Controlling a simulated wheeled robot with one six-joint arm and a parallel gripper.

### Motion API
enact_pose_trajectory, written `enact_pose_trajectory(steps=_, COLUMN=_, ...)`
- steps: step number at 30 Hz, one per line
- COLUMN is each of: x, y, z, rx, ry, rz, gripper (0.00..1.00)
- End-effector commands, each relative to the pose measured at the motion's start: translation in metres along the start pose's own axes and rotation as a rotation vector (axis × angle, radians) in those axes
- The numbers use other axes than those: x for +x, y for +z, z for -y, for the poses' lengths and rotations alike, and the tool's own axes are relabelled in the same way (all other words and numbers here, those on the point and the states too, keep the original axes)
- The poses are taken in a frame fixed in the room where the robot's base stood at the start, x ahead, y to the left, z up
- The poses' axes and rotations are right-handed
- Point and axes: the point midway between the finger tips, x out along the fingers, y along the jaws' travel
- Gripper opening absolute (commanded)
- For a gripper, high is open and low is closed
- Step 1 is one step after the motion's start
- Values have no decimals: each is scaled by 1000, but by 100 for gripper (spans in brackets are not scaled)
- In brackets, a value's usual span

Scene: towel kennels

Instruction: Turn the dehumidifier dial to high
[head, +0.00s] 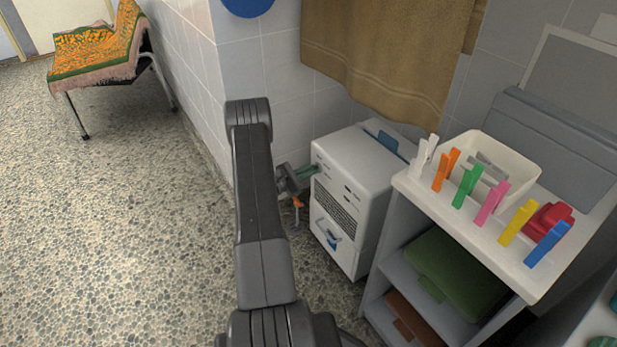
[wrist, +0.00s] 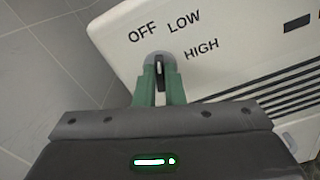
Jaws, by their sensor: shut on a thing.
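The white dehumidifier (head: 372,173) stands on the floor against the tiled wall in the head view. Its front panel in the wrist view (wrist: 245,50) carries the words OFF, LOW and HIGH around a small dark dial (wrist: 159,66) on a grey disc. My gripper (wrist: 160,72) has its two green fingers shut on the dial, one on each side. In the head view my gripper (head: 312,170) reaches the upper front of the dehumidifier. The fingers partly cover the dial, and I cannot tell exactly which word it points at.
A white shelf unit (head: 400,183) with several coloured clothes pegs and a white bin (head: 527,166) stands right of the dehumidifier. A brown towel (head: 385,50) hangs above. A bench with an orange cloth (head: 98,48) stands far left. The speckled floor at left is clear.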

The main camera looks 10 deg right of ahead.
Motion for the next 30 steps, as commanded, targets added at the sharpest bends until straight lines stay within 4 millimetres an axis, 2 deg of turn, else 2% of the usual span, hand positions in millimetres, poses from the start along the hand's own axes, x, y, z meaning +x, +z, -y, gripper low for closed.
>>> enact_pose_trajectory(steps=3, x=0, y=-6, z=3, rx=110, ry=-1, rz=0, gripper=0)
enact_pose_trajectory(steps=30, x=0, y=-3, z=4, rx=946, ry=-2, rz=-1, gripper=0)
